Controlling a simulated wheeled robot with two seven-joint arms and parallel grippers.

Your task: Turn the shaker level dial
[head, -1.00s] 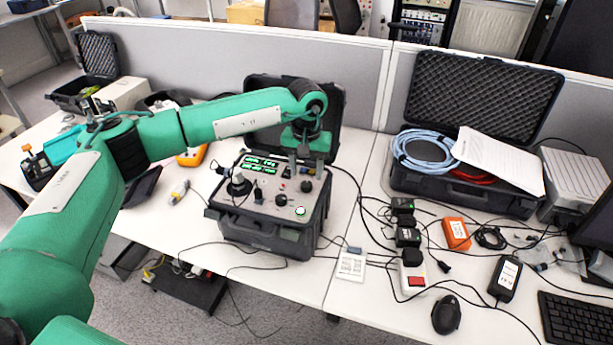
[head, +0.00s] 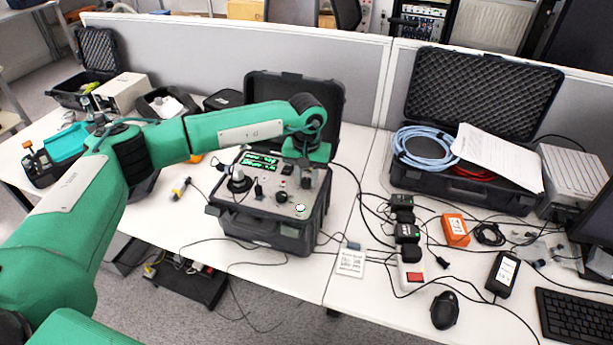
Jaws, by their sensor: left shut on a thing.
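The shaker unit (head: 262,232) is a black case with its lid open behind it, standing on the white table in the middle of the head view. Its grey top panel has a lit green display (head: 262,160), several dark knobs, and a green-lit button (head: 300,208). My left gripper (head: 305,172) points down over the panel's right back part. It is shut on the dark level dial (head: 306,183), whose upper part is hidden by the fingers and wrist. My right gripper is not in view.
An open black case (head: 462,196) with blue cable and papers stands at the right. Power adapters, a power strip (head: 411,274), a mouse (head: 445,310) and loose cables lie in front of it.

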